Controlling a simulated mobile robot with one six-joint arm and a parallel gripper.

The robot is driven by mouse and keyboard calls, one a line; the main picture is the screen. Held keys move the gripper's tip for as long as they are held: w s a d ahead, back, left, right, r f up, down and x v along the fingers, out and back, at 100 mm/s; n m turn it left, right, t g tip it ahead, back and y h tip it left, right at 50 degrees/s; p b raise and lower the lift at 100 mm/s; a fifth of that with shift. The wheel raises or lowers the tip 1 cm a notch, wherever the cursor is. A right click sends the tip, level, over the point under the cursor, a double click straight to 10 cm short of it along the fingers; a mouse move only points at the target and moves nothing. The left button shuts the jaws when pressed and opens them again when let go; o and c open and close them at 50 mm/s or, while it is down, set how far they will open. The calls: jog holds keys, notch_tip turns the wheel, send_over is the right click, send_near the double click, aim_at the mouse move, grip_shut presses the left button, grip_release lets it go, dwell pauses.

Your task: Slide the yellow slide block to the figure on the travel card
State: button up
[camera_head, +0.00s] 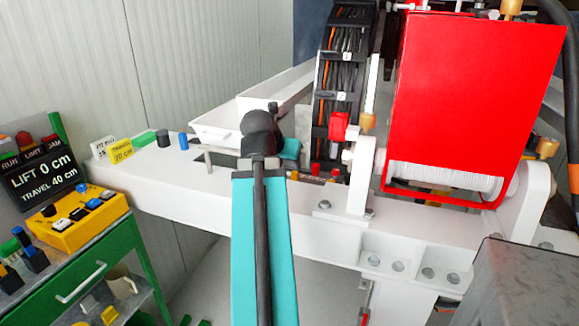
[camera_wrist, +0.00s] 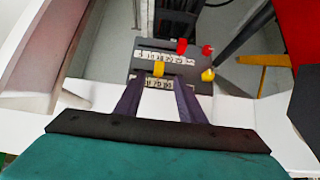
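In the wrist view a small yellow slide block (camera_wrist: 159,68) sits on a dark panel (camera_wrist: 143,66) with white number strips. My gripper (camera_wrist: 161,84) points at this panel, its two dark fingers apart. The block lies between the finger lines, near the tips; I see no finger touching it. In the head view the yellow travel card (camera_head: 121,150) stands on the white beam at the left and appears to read "TRAVEL 70 cm". A dark display (camera_head: 45,178) reads "LIFT 0 cm" and "TRAVEL 40 cm". My arm hides most of the gripper in the head view.
A white card (camera_head: 103,147) stands beside the travel card. A yellow button box (camera_head: 78,218) lies on the green cart. A large red housing (camera_head: 475,95) stands right.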

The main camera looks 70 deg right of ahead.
jog(key=shift+v, duration=1.55)
